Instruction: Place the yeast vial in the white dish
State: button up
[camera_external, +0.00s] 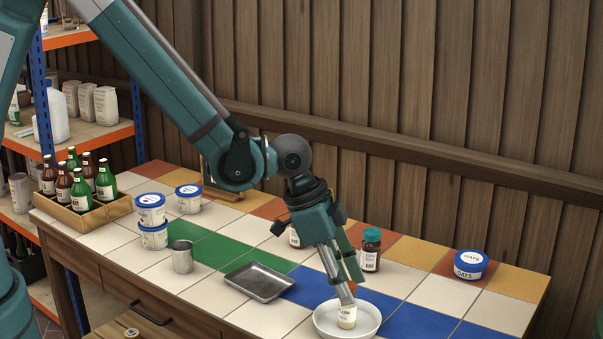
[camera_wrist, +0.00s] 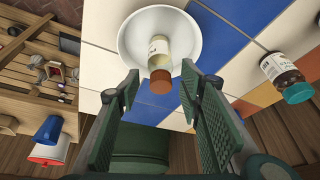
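The white dish (camera_external: 320,327) stands on the tiled table near its front edge; it also shows in the wrist view (camera_wrist: 133,42). A small vial (camera_external: 347,316) with a pale label and tan contents is in the dish, and its orange-brown cap (camera_wrist: 160,82) points toward my gripper in the wrist view. The label is partly readable, seemingly "PLUM". My gripper (camera_external: 346,291) is right above the vial, pointing down. In the wrist view its fingers (camera_wrist: 160,74) are apart, with a visible gap on each side of the cap. The cap is mostly hidden in the external view.
A brown bottle with a teal cap (camera_external: 371,251) stands behind the dish. A grey metal tray (camera_external: 259,283) lies to its left, with a metal cup (camera_external: 181,257) beyond. An oats tub (camera_external: 470,265) is at the right. A bottle crate (camera_external: 82,216) and white tubs stand at the left.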

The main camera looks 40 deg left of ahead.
jog(key=shift+p+v, duration=0.3)
jog(key=shift+v, duration=1.95)
jog(key=w+a+r+n+t, duration=0.1)
jog(key=a+r+n, duration=0.1)
jog(key=a+r, duration=0.65)
jog(key=w+a+r+n+t+y, duration=0.1)
jog(key=a+r+n, duration=0.15)
jog(key=a, duration=1.05)
jog(key=a+r+n+t, duration=0.1)
jog(key=a+r+n, duration=0.1)
jog(key=a+r, duration=0.65)
jog(key=s+a+n+y, duration=0.1)
jog(key=s+a+n, duration=0.1)
jog(key=s+a, duration=0.3)
jog(key=s+a+n+t+y, duration=0.1)
jog(key=s+a, duration=0.4)
jog(key=a, duration=0.9)
jog(key=s+a+n+t+y, duration=0.1)
jog(key=s+a+n, duration=0.2)
jog(key=a, duration=0.7)
jog(key=shift+s+r, duration=0.35)
jog(key=shift+s, duration=0.65)
